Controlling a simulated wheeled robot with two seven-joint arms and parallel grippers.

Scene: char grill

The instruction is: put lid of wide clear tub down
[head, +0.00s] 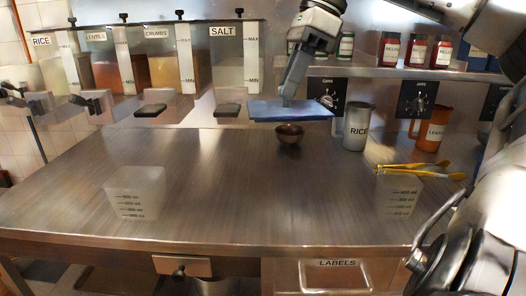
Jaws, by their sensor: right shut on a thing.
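My right gripper (287,101) reaches down from the top of the head view and is shut on a flat blue lid (305,110). The lid is roughly level and appears held above the steel counter, over and partly behind a small dark bowl (289,133). Two clear tubs with ml markings stand on the counter: one at the left front (137,192), looking wider, and one at the right (398,199). I cannot tell for sure which tub the lid belongs to. My left gripper is not in view.
A steel RICE jug (356,127) and an orange jug (430,128) stand at the back right. Labelled dispensers (152,70) line the back left. The middle of the counter (260,190) is clear.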

